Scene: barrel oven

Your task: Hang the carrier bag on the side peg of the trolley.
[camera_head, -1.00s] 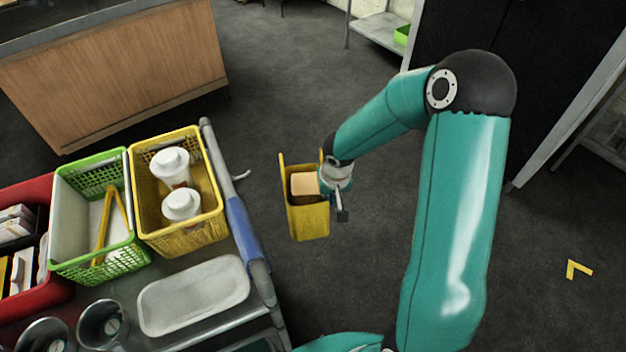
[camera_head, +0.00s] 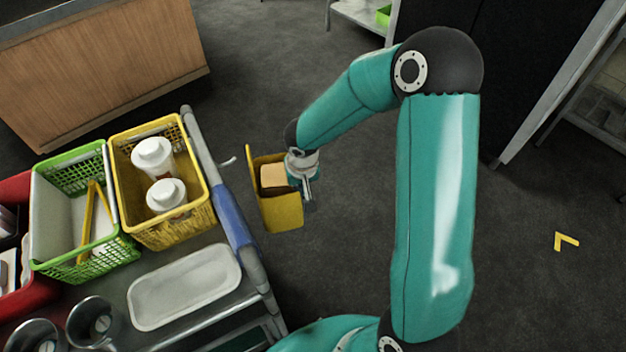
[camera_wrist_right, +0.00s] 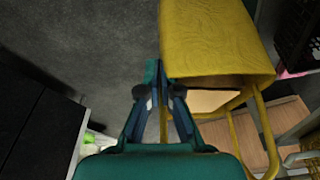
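The yellow carrier bag (camera_head: 282,212) hangs in the air just right of the trolley, with a tan block-like item (camera_head: 273,176) inside. My right gripper (camera_head: 307,190) is at the bag's right side. In the right wrist view the bag (camera_wrist_right: 215,40) is beside the fingers, and a yellow strap runs between the fingers (camera_wrist_right: 164,95), which look closed on it. The pale side peg (camera_head: 229,161) sticks out from the trolley rail (camera_head: 198,136). The bag's left edge is a small gap right of the peg, apart from it. My left gripper is out of view.
A wooden counter (camera_head: 100,75) stands at upper left.

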